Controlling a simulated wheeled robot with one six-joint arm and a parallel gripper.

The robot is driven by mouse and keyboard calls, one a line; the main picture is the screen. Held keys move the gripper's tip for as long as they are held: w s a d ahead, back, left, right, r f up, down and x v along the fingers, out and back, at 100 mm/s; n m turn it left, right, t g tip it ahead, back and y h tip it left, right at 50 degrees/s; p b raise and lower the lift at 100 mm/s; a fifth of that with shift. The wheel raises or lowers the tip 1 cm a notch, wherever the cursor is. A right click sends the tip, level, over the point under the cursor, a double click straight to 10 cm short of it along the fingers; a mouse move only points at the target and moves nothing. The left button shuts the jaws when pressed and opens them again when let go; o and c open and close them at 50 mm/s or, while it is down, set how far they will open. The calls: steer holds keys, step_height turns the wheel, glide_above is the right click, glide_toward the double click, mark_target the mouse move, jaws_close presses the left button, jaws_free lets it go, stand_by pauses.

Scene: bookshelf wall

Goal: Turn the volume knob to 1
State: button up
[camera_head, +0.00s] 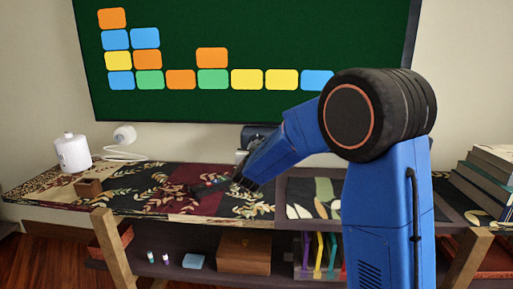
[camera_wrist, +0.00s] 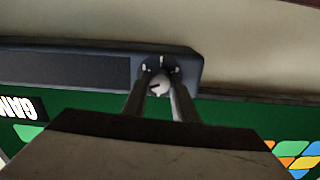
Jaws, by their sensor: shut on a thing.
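The volume knob (camera_wrist: 158,84) is a small pale round knob with a short dark mark, on the end of a long dark grey speaker bar (camera_wrist: 70,72) in the wrist view. Small white marks show on the panel around it. My gripper (camera_wrist: 160,77) has its two dark fingers on either side of the knob, shut on it. Which mark the knob points at is too small to tell. In the head view my gripper (camera_head: 241,158) is in front of a dark box-like unit (camera_head: 257,131) under the screen, and my arm hides most of that area; the knob cannot be seen there.
A large screen (camera_head: 250,50) with coloured blocks hangs behind the patterned console (camera_head: 120,205). A white canister (camera_head: 72,152), a white device with a cable (camera_head: 124,135) and a small brown block (camera_head: 88,187) stand left. Books (camera_head: 485,178) are stacked right.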

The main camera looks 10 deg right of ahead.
steer(key=shift+f+n, duration=0.2)
steer(key=shift+n, duration=0.5)
steer(key=o, duration=1)
steer(key=shift+o, duration=0.2)
steer(key=shift+r, duration=0.1)
steer(key=shift+s, duration=0.1)
steer(key=v, duration=1.7)
steer(key=shift+s, duration=0.15)
steer(key=shift+r, duration=0.1)
